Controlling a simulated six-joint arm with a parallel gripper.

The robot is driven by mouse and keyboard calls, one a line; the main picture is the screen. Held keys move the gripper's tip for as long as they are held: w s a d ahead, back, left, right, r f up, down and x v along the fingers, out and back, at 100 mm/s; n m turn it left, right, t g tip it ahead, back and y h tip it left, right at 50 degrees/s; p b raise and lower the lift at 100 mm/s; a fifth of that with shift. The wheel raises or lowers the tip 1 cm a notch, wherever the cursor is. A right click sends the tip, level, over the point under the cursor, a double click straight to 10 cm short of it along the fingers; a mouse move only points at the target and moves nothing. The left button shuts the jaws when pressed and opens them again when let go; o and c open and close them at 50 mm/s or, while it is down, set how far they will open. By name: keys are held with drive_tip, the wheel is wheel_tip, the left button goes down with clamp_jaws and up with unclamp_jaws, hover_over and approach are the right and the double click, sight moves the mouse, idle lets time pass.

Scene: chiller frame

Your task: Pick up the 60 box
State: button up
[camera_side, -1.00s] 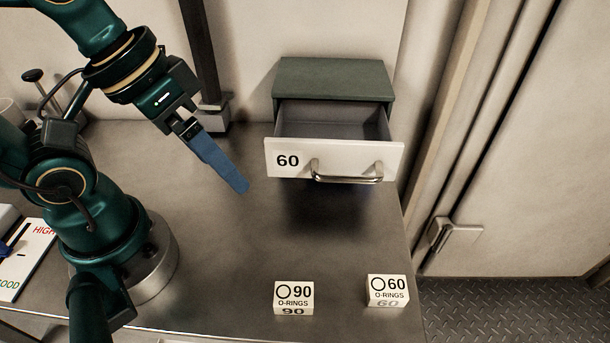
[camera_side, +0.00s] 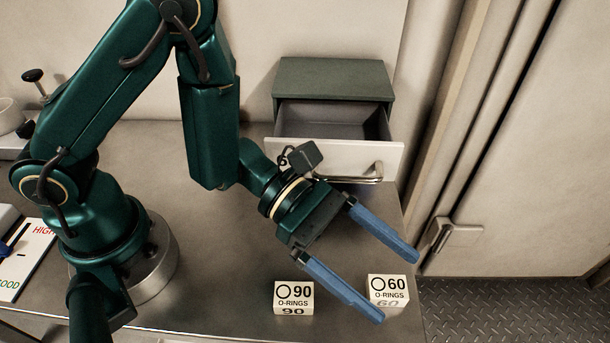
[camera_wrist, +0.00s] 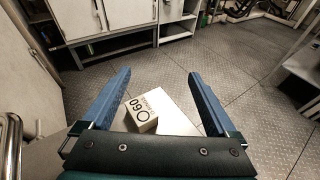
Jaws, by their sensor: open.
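The 60 box (camera_side: 387,290) is a small white box marked "60 O-RINGS" near the front right corner of the metal bench. My gripper (camera_side: 400,287) has its two long blue fingers spread wide and empty. In the side view the box shows in the gap between the fingertips. In the wrist view the 60 box (camera_wrist: 141,113) lies between the fingers, closer to the left one. My gripper (camera_wrist: 163,75) appears above the box; I cannot tell the exact height. No finger is seen gripping it.
A similar 90 box (camera_side: 293,297) stands to the left, close to one finger. The bench edge drops to the floor (camera_side: 500,310) on the right.

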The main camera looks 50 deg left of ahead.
sight(389, 285)
drive_tip(key=f+n, duration=0.1)
drive_tip(key=f, duration=0.1)
drive_tip(key=w+a+f+n+t+y, duration=0.1)
drive_tip(key=a+f+t+y, duration=0.1)
drive_tip(key=f, duration=0.1)
drive_tip(key=shift+w+a+f+n, duration=0.2)
drive_tip(key=shift+w+f+n, duration=0.15)
drive_tip(key=shift+n, duration=0.05)
drive_tip(key=shift+x, duration=2.45)
drive_tip(key=shift+w, duration=0.1)
drive_tip(key=shift+a, duration=0.1)
clamp_jaws()
